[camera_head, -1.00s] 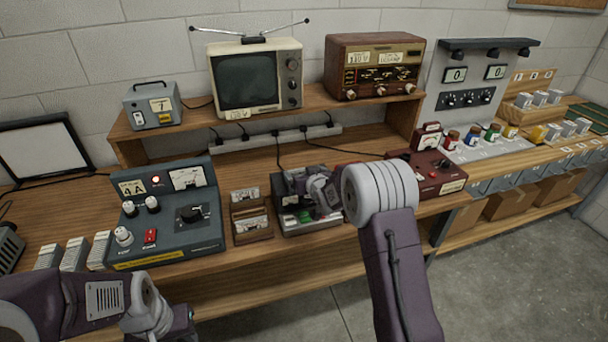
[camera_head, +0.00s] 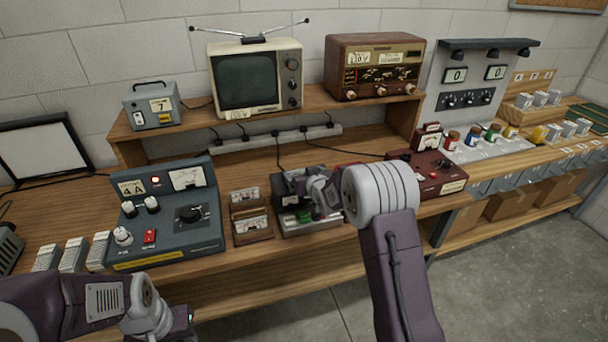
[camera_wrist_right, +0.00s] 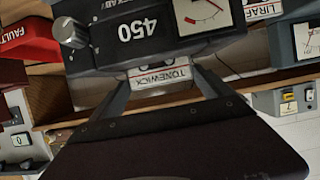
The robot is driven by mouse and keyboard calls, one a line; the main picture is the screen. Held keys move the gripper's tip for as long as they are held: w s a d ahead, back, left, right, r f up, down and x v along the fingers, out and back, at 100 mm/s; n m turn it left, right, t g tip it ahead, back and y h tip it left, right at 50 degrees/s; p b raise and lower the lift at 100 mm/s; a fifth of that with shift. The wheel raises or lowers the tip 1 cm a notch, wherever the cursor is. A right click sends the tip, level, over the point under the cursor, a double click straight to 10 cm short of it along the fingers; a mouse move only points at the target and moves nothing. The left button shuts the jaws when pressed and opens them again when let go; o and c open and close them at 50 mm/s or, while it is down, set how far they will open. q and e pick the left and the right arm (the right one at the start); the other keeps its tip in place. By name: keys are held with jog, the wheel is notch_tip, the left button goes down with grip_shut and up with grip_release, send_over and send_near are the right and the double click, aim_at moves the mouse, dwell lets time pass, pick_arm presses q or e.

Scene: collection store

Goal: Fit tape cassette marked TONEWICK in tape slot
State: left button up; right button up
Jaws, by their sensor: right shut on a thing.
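The cassette marked TONEWICK (camera_wrist_right: 162,75) shows its white label edge in the right wrist view. My right gripper (camera_wrist_right: 160,84) is shut on it, one finger on each side. The cassette is up against the dark machine marked 450 (camera_wrist_right: 112,42); how far it sits in the slot is hidden. In the head view the tape machine (camera_head: 296,229) stands mid-bench with a green patch on its front. My right wrist covers much of it and hides the cassette and slot. Of my left arm only the forearm and wrist show, at lower left.
A wooden rack (camera_head: 252,238) with labelled cassettes stands just left of the tape machine. A grey-blue console (camera_head: 170,235) is further left, a dark red device (camera_head: 440,175) to the right. A television (camera_head: 250,80) and a radio (camera_head: 372,68) stand on the shelf above.

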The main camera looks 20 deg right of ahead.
jog(key=shift+f+b, duration=0.45)
jog(key=shift+f, duration=0.15)
jog(key=o, duration=1.4)
jog(key=shift+c, duration=0.2)
jog(key=v, duration=1.1)
jog(key=shift+p, duration=0.45)
jog(key=shift+r, duration=0.1)
jog(key=shift+a, duration=0.1)
jog(key=s+f+g, duration=0.3)
jog(key=s+g, duration=0.1)
jog(key=s, duration=0.5)
jog(key=s+a+f+g, duration=0.1)
jog(key=s+f+g, duration=0.3)
jog(key=s, duration=0.5)
jog(key=s+a+f+g, duration=0.1)
jog(key=s+f+g, duration=0.3)
jog(key=s, duration=0.6)
jog(key=shift+m, duration=0.3)
